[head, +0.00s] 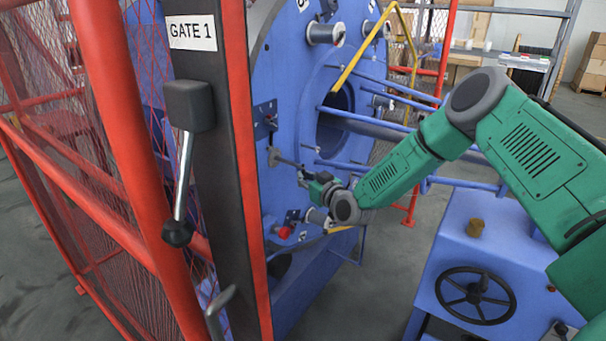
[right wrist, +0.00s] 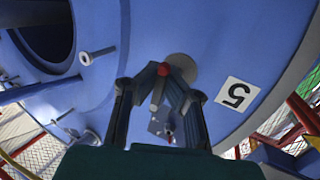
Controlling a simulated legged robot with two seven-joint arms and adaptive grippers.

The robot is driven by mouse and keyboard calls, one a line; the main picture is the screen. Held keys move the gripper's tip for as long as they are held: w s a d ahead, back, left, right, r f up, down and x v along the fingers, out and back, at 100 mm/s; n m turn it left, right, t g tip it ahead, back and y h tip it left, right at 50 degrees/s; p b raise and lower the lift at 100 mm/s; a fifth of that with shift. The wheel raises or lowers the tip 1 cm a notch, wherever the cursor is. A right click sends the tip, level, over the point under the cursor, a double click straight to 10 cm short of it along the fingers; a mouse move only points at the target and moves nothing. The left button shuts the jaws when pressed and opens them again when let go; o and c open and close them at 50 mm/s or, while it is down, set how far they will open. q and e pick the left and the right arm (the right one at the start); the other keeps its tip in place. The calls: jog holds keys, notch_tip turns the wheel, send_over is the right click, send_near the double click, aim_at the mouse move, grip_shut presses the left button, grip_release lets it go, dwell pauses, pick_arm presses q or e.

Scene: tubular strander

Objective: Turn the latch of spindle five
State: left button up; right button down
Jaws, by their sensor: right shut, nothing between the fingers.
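The right wrist view shows an upside-down label 5 (right wrist: 238,95) on the blue disc face. Beside it is a round grey-brown disc (right wrist: 181,68) with a red-tipped latch lever (right wrist: 163,69) in front of it. My right gripper (right wrist: 165,84) is shut, its fingertips meeting right at this lever. I cannot tell whether they touch it. In the head view my right gripper (head: 276,157) is at the blue disc, below a dark latch plate (head: 265,119); the lever's exact position is hard to see there. My left gripper is not in view.
A red and black gate post with the GATE 1 sign (head: 190,32) and a black-knobbed gate handle (head: 178,232) stands left of the disc. Blue bars (head: 400,92) and a yellow bar (head: 372,45) stick out nearby. A blue cabinet with a handwheel (head: 475,295) stands lower right.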

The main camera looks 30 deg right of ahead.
jog(key=g+p, duration=0.1)
jog(key=p, duration=0.1)
jog(key=r+n+g+p, duration=0.1)
jog(key=g+p, duration=0.1)
jog(key=p, duration=0.1)
jog(key=g+p, duration=0.2)
jog(key=shift+s+d+r+n+h+p, duration=0.2)
jog(key=shift+s+r+n+h+p, duration=0.1)
jog(key=shift+s+n+h+p, duration=0.1)
jog(key=g+h, duration=0.1)
jog(key=g, duration=0.2)
jog(key=r+n+g+h, duration=0.1)
jog(key=g, duration=0.2)
jog(key=s+n+g+h, duration=0.1)
jog(key=g, duration=0.2)
jog(key=shift+d+r+g, duration=0.15)
jog(key=shift+d+g, duration=0.05)
jog(key=shift+g, duration=0.2)
jog(key=c, duration=1.8)
grip_release()
jog(key=shift+p, duration=0.35)
jog(key=shift+o, duration=0.9)
jog(key=shift+a, duration=0.1)
